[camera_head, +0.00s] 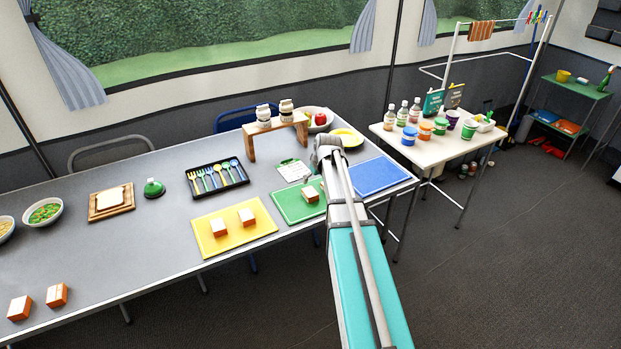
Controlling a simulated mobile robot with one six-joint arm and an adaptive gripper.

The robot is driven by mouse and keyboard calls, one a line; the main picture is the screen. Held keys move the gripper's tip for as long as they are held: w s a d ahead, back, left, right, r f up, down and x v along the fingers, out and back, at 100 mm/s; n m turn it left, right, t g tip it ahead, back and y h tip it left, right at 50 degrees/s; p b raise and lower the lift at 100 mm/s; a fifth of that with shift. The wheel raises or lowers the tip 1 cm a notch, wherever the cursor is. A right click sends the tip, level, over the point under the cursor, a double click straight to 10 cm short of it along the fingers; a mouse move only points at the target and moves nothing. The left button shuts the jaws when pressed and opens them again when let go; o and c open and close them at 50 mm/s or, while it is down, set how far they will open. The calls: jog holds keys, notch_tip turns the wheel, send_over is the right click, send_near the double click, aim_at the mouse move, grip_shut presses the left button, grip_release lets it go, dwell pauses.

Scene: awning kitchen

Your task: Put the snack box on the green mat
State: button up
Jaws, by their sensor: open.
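Several small white-and-orange boxes look alike; I cannot tell which is the snack box. One box (19,308) and another box (57,295) stand on the bare table at the near left. Two more, a left box (218,228) and a right box (247,217), stand on the yellow mat (210,246). Another box (310,195) stands on the green mat (290,209), beside my arm; a small orange-white patch shows right behind it, partly hidden. My arm reaches up over the table's right part and covers the green mat's right side. My gripper's fingers do not show.
A blue mat (378,175) lies right of my arm. Behind the mats are a cutlery tray (215,191), a white card (292,170) and a wooden riser (250,143) with jars. Bowls and a bread board (111,210) stand left. A side table (440,152) holds bottles and tubs.

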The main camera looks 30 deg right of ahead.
jog(key=shift+p+v, duration=0.6)
jog(key=shift+v, duration=0.4)
jog(key=s+a+f+g, duration=0.1)
jog(key=s+a+g, duration=0.3)
jog(key=s+a, duration=1.7)
jog(key=a, duration=0.3)
jog(key=shift+a+f+g, duration=0.25)
jog(key=shift+g, duration=0.05)
jog(key=shift+s, duration=0.1)
notch_tip(320, 180, up, 6)
jog(key=p, duration=0.6)
jog(key=shift+r, duration=0.1)
